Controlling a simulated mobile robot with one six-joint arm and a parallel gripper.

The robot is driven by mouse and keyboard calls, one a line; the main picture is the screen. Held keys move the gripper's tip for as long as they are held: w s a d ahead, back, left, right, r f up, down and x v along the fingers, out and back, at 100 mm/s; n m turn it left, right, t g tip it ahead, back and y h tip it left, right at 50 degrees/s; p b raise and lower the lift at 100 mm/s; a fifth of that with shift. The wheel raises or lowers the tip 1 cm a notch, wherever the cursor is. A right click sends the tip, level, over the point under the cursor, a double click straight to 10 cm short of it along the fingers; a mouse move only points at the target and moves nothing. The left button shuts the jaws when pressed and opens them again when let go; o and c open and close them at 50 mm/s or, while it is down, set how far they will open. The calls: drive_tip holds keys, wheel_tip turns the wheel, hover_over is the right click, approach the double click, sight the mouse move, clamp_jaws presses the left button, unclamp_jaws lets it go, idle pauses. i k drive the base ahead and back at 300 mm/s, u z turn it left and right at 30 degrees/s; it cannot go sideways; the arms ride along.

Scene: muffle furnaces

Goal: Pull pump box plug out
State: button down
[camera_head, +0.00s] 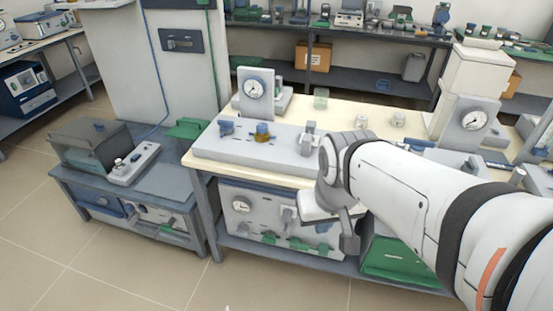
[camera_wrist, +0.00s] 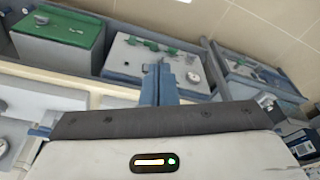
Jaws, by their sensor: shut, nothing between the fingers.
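The white box (camera_head: 265,235) with a round gauge stands on the low shelf under the bench; I take it for the pump box. Its front carries the gauge at the left and several green and dark fittings. The box also shows in the wrist view (camera_wrist: 125,58), turned over, with its gauge at the right. My gripper (camera_wrist: 159,72) reaches towards the middle of the box front, its fingers shut together and empty. The fingers cover part of the front there. I cannot tell the plug apart from the fingers, nor whether they touch.
A green box (camera_head: 400,262) stands right of the white box on the shelf. The bench top (camera_head: 345,110) lies close above, with a grey panel unit (camera_head: 230,140) on it. A low table (camera_head: 165,185) stands at the left. The floor in front is clear.

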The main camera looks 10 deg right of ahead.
sight(287, 215)
drive_tip(key=u, duration=2.45)
drive_tip(key=k, duration=1.15)
drive_tip(key=z, duration=0.95)
drive_tip(key=i, duration=1)
drive_tip(key=z, duration=0.05)
